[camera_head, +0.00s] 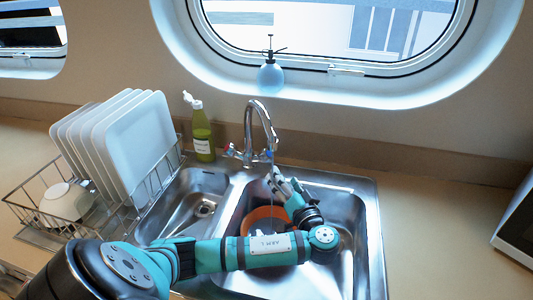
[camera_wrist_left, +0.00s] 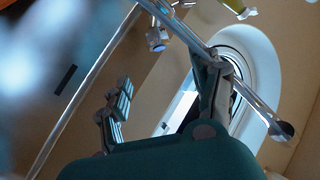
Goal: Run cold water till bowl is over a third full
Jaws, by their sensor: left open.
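An orange bowl (camera_head: 259,216) sits in the right sink basin, partly hidden by my left arm; its water level cannot be made out. The chrome faucet (camera_head: 262,112) curves over the sink. It has a red-marked handle (camera_head: 228,150) on the left and a blue-marked handle (camera_head: 268,155) on the right. My left gripper (camera_head: 279,182) is open, just below and in front of the blue handle, above the bowl. In the wrist view its fingers (camera_wrist_left: 165,90) stand apart, with a chrome pipe (camera_wrist_left: 180,28) running behind one finger. Contact with the handle cannot be told. My right gripper is out of view.
A dish rack (camera_head: 45,237) with white plates (camera_head: 135,140) and a white bowl (camera_head: 66,200) stands left of the sink. A green soap bottle (camera_head: 202,133) is behind the left basin (camera_head: 180,205). A spray bottle (camera_head: 270,77) sits on the sill. The right counter is mostly clear.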

